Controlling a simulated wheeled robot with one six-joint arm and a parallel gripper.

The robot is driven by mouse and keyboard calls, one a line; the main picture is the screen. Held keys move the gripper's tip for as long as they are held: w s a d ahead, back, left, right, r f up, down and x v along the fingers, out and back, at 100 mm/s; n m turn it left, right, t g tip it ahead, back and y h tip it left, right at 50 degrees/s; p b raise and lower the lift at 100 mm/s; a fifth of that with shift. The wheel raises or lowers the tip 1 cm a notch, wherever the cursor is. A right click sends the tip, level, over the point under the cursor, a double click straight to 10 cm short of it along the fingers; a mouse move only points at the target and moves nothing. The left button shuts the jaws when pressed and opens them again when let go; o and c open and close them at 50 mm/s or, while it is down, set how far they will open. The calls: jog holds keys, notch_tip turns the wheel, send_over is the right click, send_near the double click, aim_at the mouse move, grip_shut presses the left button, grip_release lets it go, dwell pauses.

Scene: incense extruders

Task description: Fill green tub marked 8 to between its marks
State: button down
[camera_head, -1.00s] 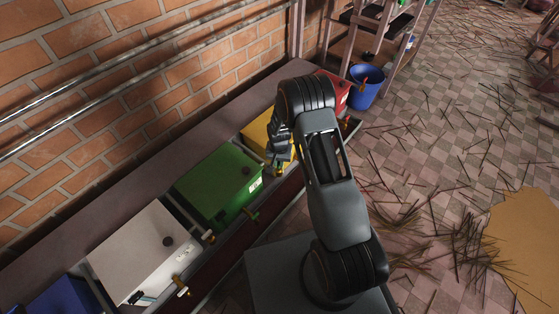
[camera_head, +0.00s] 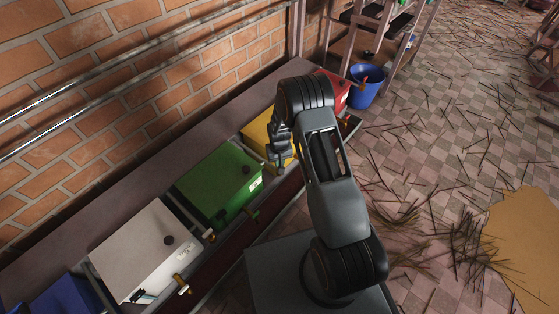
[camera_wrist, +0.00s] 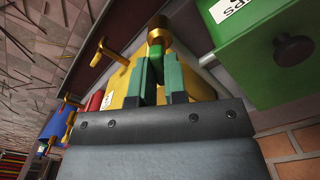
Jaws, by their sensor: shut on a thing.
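A green tub (camera_head: 218,183) with a dark knob on its lid stands in the row along the wall. Its label (camera_head: 256,186) is too small to read. In the wrist view the green tub (camera_wrist: 265,45) is at the upper right, its label cut off. My gripper (camera_wrist: 159,68) is right of the green tub in the head view, at the front of the yellow tub (camera_head: 262,134). Its green-tipped fingers are shut on a small green handle (camera_wrist: 157,55) beneath a brass tap (camera_wrist: 159,33). The tub's inside and marks are hidden.
A white tub (camera_head: 145,250) and a blue tub (camera_head: 65,298) stand left of the green one. A red tub (camera_head: 336,92) and a blue bucket (camera_head: 367,85) are at the far end. Brass taps stick out along the front. Sticks litter the floor.

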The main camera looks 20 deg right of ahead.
jog(key=shift+w+r, duration=0.1)
jog(key=shift+w, duration=0.05)
jog(key=c, duration=1.2)
grip_release()
jog(key=shift+o, duration=0.2)
notch_tip(320, 180, up, 14)
jog(key=p, duration=0.5)
jog(key=s+r+t+p, duration=0.1)
jog(key=s+r+p, duration=0.45)
jog(key=r, duration=1.05)
jog(key=s+r+t+p, duration=0.1)
jog(key=s+r+p, duration=0.1)
jog(key=r+p, duration=1)
jog(key=s+r+p, duration=0.5)
jog(key=s+r, duration=0.2)
jog(key=r, duration=0.5)
jog(key=s+r+t+p, duration=0.1)
jog(key=s+r+p, duration=0.5)
jog(key=r, duration=0.7)
jog(key=shift+s+r+t, duration=0.25)
jog(key=shift+s+t, duration=0.05)
jog(key=shift+s, duration=0.4)
